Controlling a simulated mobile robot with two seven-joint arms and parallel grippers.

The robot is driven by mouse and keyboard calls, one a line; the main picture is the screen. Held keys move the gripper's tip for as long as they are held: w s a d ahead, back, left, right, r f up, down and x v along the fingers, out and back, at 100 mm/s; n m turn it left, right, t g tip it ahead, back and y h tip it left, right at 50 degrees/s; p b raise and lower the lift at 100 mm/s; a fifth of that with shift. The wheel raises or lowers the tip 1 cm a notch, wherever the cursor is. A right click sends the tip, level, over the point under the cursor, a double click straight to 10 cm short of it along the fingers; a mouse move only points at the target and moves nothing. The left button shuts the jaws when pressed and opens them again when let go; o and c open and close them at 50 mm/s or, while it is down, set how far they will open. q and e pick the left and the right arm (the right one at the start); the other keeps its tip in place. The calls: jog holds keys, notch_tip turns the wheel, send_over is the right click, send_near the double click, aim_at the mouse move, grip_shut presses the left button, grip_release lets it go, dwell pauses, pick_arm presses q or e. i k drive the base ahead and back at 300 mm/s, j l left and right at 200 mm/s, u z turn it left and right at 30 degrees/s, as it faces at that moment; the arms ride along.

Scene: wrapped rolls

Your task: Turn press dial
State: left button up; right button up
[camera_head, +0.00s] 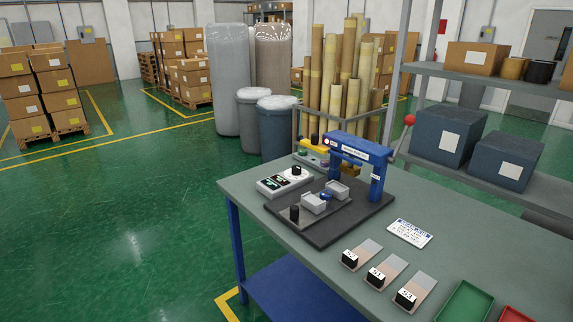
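A blue press (347,150) with a red-balled lever (409,119) stands on a dark base plate (325,235) on the workbench. A light grey control box (271,188) with dark displays sits at the press's left. A black round knob (297,170) is on the far end of this box. Another black knob (294,214) stands at the front left corner of the base plate. I cannot tell which way either knob points. Two grey blocks with a small blue part (326,196) between them lie under the press. Neither of my grippers is in view.
The grey-topped workbench (255,205) carries several sample strips with black number blocks (376,277), a white label card (410,233), a green tray (465,303) and a red tray (513,314). A shelf with dark boxes (449,134) stands behind right. Green floor at left is open.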

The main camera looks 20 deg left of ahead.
aim_at(296, 170)
jog(key=i+j, duration=0.1)
jog(key=j, duration=0.25)
jog(key=i+j, duration=0.15)
jog(key=j, duration=0.25)
jog(key=i+j, duration=0.1)
jog(key=j, duration=0.25)
jog(key=i+j, duration=0.15)
jog(key=j, duration=0.2)
jog(key=i+j, duration=0.1)
jog(key=j, duration=0.3)
jog(key=i+j, duration=0.15)
jog(key=j, duration=0.2)
jog(key=i+j, duration=0.1)
jog(key=j, duration=0.3)
